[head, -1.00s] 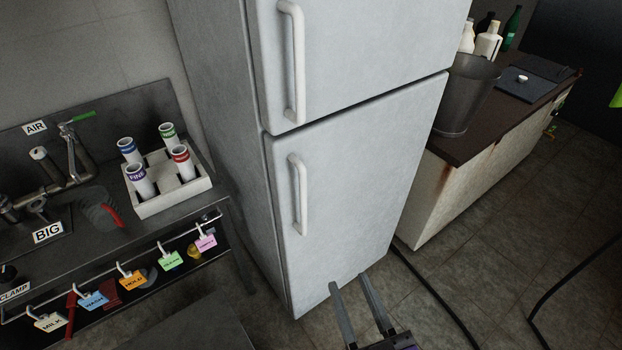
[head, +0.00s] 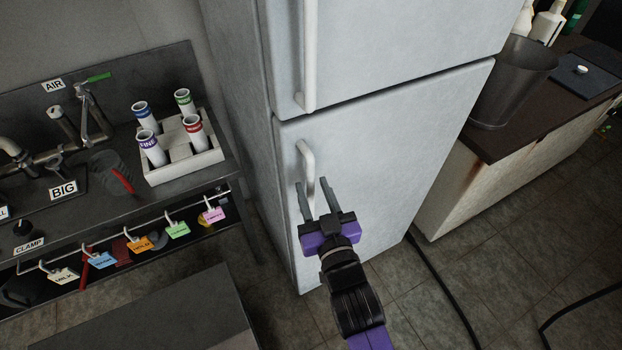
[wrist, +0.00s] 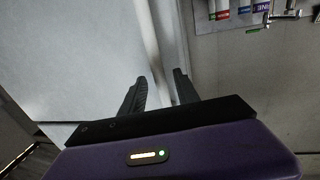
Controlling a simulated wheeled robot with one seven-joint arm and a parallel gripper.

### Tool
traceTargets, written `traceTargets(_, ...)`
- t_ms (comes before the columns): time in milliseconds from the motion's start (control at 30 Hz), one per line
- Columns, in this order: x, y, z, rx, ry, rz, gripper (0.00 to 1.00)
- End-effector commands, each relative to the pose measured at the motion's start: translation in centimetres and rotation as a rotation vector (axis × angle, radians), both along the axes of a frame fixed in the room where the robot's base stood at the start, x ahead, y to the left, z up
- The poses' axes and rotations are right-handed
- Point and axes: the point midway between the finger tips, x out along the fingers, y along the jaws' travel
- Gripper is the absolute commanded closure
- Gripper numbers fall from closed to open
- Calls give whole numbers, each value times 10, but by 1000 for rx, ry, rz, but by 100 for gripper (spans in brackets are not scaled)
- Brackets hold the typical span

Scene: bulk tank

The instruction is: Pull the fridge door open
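The white fridge has an upper door (head: 390,50) and a lower door (head: 400,150), both shut. The upper door has a vertical handle (head: 308,60) near its left edge. The lower door's handle (head: 306,165) is also vertical, at its upper left. My gripper (head: 316,188) is open in front of the lower handle, its two fingers pointing at it and partly covering its lower end. In the wrist view, a pale handle bar (wrist: 152,45) runs down between the open fingers (wrist: 158,88). I cannot tell whether the fingers touch it.
Left of the fridge is a dark sink counter (head: 100,200) with a white rack of tubes (head: 190,160) and a rail of coloured tags. At right a worktop (head: 480,145) holds a grey bucket (head: 510,90). Black cables (head: 445,290) lie on the floor.

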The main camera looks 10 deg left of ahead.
Motion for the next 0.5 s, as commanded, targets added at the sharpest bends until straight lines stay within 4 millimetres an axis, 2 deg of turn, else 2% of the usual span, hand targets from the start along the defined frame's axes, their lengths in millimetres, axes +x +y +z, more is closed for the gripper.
traceTargets(200, 20, 9, 0, 0, -1, 0, 63)
traceTargets(500, 23, 10, 0, 0, -1, 0, 63)
